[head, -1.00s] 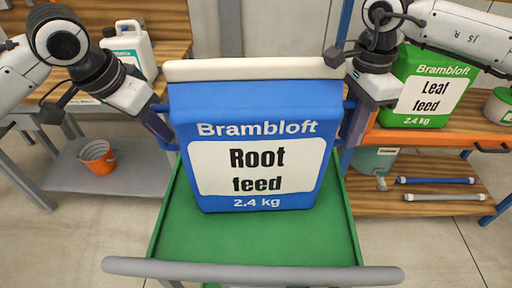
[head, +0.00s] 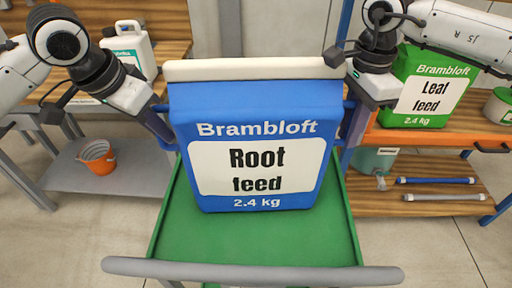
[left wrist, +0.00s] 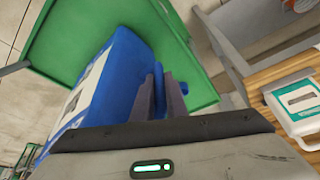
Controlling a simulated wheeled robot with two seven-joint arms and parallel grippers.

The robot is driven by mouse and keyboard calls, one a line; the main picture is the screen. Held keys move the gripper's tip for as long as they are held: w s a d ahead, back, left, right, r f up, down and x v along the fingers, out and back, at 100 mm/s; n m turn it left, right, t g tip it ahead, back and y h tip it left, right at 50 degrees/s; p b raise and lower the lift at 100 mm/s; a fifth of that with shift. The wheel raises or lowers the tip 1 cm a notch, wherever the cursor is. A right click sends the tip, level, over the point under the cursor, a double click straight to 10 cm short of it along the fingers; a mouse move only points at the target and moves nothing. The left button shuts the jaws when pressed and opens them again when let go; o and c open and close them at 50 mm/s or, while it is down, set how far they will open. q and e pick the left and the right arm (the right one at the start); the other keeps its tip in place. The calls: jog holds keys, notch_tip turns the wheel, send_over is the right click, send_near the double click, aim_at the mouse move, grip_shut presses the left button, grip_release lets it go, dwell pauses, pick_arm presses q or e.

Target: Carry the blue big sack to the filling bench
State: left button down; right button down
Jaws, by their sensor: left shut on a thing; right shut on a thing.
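The blue big sack (head: 255,105), labelled "Brambloft Root feed 2.4 kg" with a cream top, stands upright over the green cart deck (head: 250,236). I cannot tell whether its bottom touches the deck. My left gripper (head: 161,122) is shut on the blue handle at the sack's left side. In the left wrist view my left fingers (left wrist: 160,98) close around that handle beside the blue sack (left wrist: 118,72). My right gripper (head: 352,122) is shut on the handle at the sack's right side. I cannot tell which of the benches is the filling bench.
A grey push bar (head: 250,272) crosses the cart's near end. At left are a wooden bench with a white jug (head: 130,48) and a grey lower shelf with an orange bucket (head: 98,158). At right an orange-edged shelf holds a green "Leaf feed" sack (head: 425,88).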

pick_arm(q)
jog(key=shift+w+r, duration=0.2)
jog(key=shift+r, duration=0.15)
pick_arm(e)
jog(key=shift+w+a+r, duration=0.1)
jog(key=shift+w+r, duration=0.05)
jog(key=shift+r, duration=0.1)
